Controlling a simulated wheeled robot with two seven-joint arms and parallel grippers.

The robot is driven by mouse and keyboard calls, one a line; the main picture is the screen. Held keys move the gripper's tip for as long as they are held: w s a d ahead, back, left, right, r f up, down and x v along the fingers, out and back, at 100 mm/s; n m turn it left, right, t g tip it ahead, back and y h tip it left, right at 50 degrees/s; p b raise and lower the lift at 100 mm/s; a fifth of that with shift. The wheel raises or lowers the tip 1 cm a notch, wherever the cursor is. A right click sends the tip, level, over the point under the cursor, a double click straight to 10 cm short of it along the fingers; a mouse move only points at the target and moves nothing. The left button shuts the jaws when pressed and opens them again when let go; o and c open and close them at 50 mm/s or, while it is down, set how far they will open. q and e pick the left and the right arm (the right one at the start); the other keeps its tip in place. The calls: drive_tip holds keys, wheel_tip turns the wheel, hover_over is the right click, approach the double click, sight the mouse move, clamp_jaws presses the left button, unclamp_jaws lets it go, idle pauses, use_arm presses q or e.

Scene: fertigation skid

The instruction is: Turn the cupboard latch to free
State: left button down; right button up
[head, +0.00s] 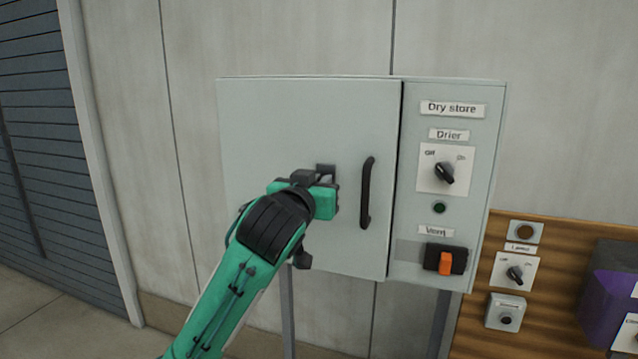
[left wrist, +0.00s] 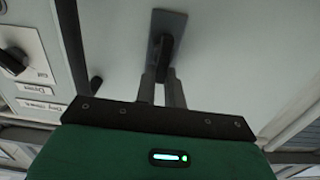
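The cupboard latch (head: 326,168) is on the pale grey-green cupboard door (head: 300,115), left of the black handle, partly hidden by my left gripper in the head view. In the left wrist view the latch is a dark lever (left wrist: 163,52) on a grey back plate (left wrist: 178,22). My left gripper (head: 327,177) is at the latch. In the left wrist view its two fingers (left wrist: 161,80) are close together, one on each side of the lever's end, and look closed on it. The door is shut. My right gripper is in neither view.
A black vertical door handle (head: 367,193) stands right of the latch. The side panel has a Drier knob (head: 444,173), a green button (head: 439,208) and an orange Vent switch (head: 445,262). A wooden board with more controls is lower right.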

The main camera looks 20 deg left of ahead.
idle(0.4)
use_arm(q)
drive_tip(key=m+p, duration=0.2)
drive_tip(key=m, duration=0.1)
drive_tip(key=d+m+p, duration=0.1)
drive_tip(key=m, duration=0.2)
drive_tip(key=m+p, duration=0.2)
drive_tip(key=m, duration=0.2)
drive_tip(key=shift+d+f+p, duration=0.3)
drive_tip(key=shift+f+p, duration=0.05)
drive_tip(key=shift+d+f+m+p, duration=0.1)
drive_tip(key=shift+f+m+p, duration=0.15)
drive_tip(key=shift+m+p, duration=0.75)
drive_tip(key=shift+d+f+m+p, duration=0.1)
drive_tip(key=shift+f+m+p, duration=0.15)
drive_tip(key=shift+m, duration=1.4)
drive_tip(key=shift+f+m+p, duration=0.2)
drive_tip(key=shift+m+p, duration=0.4)
drive_tip(key=shift+m, duration=0.75)
drive_tip(key=c, duration=1.5)
unclamp_jaws()
